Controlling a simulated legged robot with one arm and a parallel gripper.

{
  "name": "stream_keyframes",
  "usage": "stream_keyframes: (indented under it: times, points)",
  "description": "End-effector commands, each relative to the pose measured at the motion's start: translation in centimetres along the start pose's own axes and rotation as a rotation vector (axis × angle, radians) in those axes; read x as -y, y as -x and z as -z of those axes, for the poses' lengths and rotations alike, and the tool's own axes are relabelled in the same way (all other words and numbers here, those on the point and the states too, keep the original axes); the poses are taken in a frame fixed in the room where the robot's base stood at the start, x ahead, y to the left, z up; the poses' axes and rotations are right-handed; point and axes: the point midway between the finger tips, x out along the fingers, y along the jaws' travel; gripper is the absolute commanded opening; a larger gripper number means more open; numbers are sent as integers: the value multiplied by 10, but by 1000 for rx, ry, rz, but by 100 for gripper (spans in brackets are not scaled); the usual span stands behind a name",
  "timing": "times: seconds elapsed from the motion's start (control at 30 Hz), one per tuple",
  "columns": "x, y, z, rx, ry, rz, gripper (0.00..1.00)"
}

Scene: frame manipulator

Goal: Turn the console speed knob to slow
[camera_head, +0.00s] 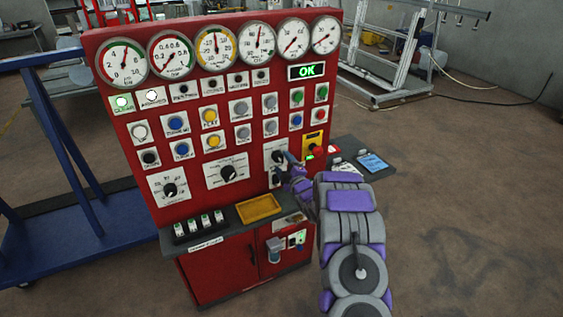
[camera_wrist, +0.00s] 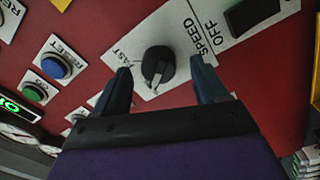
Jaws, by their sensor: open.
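The console speed knob (camera_wrist: 158,62) is a round black knob on a white plate (camera_wrist: 178,32). In the wrist view, FAST is readable left of it and SPEED right of it. Its pale pointer mark faces down in that picture; a SLOW label cannot be made out. My gripper (camera_wrist: 160,66) is open, with one dark finger on each side of the knob; contact cannot be told. In the head view, the knob (camera_head: 278,156) is on the lower right of the red console (camera_head: 215,125), and my gripper (camera_head: 287,168) is right in front of it, partly covering its plate.
Another black knob (camera_head: 228,173) is to the left. A red button on a yellow plate (camera_head: 314,146) is close on the right. A ledge with a yellow tray (camera_head: 258,208) juts out below. Blue and green buttons are nearby. Open floor (camera_head: 455,210) lies to the right.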

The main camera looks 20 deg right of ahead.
Motion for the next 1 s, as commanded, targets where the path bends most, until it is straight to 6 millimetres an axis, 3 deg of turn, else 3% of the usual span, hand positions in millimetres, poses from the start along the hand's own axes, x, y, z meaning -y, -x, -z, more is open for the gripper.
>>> stream_keyframes:
  times: [0.7, 1.0]
  points:
    - [0, 128, -1, 4, 0, 5, 73]
    - [1, 149, 0, 0, 1, 2, 73]
